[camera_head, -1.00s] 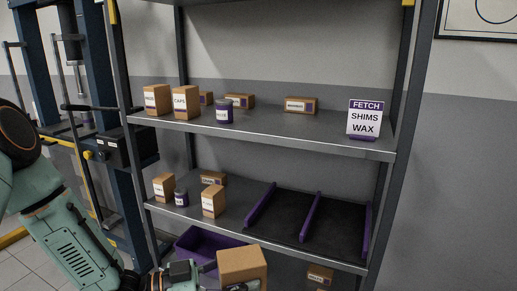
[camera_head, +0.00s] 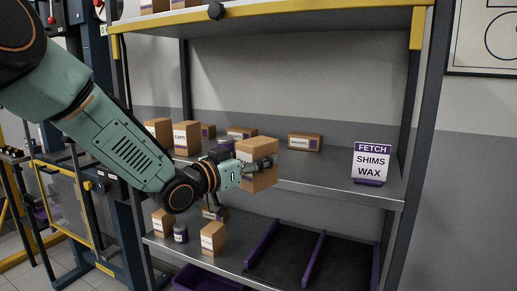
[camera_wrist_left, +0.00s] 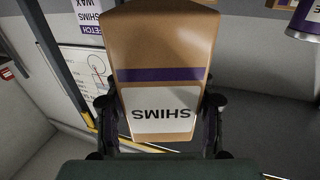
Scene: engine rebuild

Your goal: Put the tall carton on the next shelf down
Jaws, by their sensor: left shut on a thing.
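My left gripper (camera_head: 262,164) is shut on a brown carton (camera_head: 258,150) and holds it up at about the height of the middle shelf (camera_head: 330,187), at its front edge. In the left wrist view the carton (camera_wrist_left: 158,55) fills the middle, with a purple band and a white label reading SHIMS upside down. Its fingers are on either side of it. Whether the carton touches the shelf cannot be told. The lower shelf (camera_head: 225,262) has a dark area (camera_head: 285,252) between purple rails. My right gripper is not in view.
A FETCH SHIMS WAX sign (camera_head: 371,164) stands at the middle shelf's right. A CAPS carton (camera_head: 187,138), a washers carton (camera_head: 305,141) and other cartons stand there too. Lower left are a carton (camera_head: 213,239) and a small jar (camera_head: 180,233). The railed lanes look empty.

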